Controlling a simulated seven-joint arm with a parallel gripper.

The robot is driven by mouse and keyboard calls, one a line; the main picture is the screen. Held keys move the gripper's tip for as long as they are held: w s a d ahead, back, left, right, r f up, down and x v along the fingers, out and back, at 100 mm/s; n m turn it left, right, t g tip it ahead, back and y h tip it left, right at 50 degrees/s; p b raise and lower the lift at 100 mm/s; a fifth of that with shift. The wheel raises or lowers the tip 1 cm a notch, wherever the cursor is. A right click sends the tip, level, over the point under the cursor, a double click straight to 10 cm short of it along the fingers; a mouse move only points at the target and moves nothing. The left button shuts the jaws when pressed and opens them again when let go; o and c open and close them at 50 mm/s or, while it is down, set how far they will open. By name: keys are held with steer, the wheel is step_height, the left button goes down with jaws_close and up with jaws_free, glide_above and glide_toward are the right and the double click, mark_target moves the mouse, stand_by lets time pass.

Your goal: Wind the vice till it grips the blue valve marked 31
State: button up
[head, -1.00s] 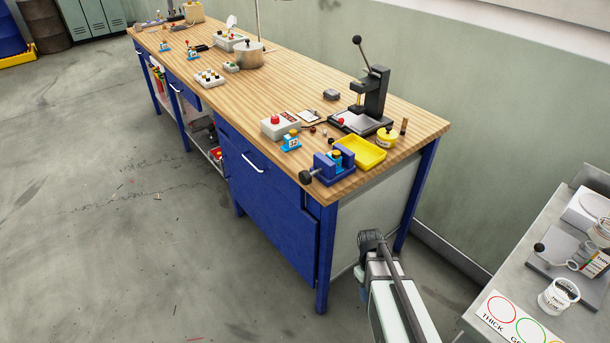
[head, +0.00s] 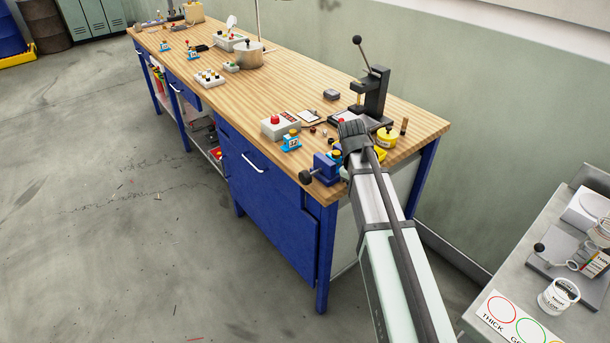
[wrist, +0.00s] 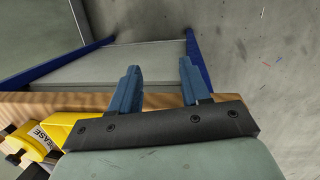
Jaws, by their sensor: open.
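The blue vice (head: 324,166) sits at the near corner of the workbench, its dark-knobbed handle (head: 305,177) sticking out over the front edge. A small blue piece with a yellow-orange top (head: 336,155) is at the vice jaws, partly hidden by my arm. Whether the jaws touch it cannot be told. No number is readable. In the wrist view my gripper (wrist: 160,70) is open and empty, its blue fingers apart above the bench's end edge. The vice is not identifiable there.
A black lever press (head: 372,92) and a red-button box (head: 280,126) stand nearby. The bench (head: 300,85) has bare wood farther left.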

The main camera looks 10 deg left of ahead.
steer(key=w+a+r, duration=0.2)
steer(key=a+r, duration=0.5)
steer(key=r, duration=0.3)
steer(key=y, duration=0.2)
glide_toward(305, 172)
steer(key=shift+m, duration=0.4)
step_height(305, 172, down, 11)
steer(key=shift+d, duration=0.15)
steer(key=shift+s, duration=0.1)
jaws_close()
